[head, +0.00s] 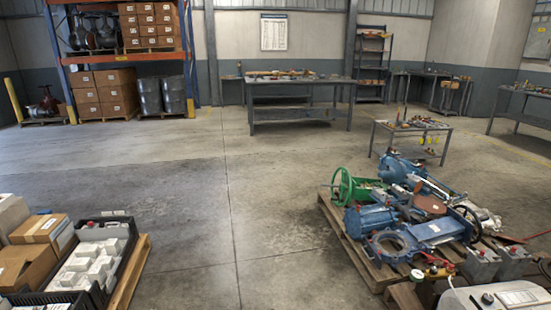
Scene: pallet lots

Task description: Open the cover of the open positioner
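A wooden pallet (352,245) at the right carries blue valve and actuator parts, with a green handwheel (349,187) at its left side. Two small grey housings (481,263) (514,258) stand side by side near the pallet's front right. They may be positioners, but I cannot tell which one is the open positioner or how its cover stands. A pale rounded housing (462,299) with a label and dark round parts is cut off by the bottom right edge. My gripper is not in view.
A second pallet (130,275) at the lower left holds cartons and black crates (112,229) of white packages. Bare concrete floor (215,210) lies between the pallets. A low table (412,129) and a long workbench (300,124) stand behind. A storage rack (120,60) is at the back left.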

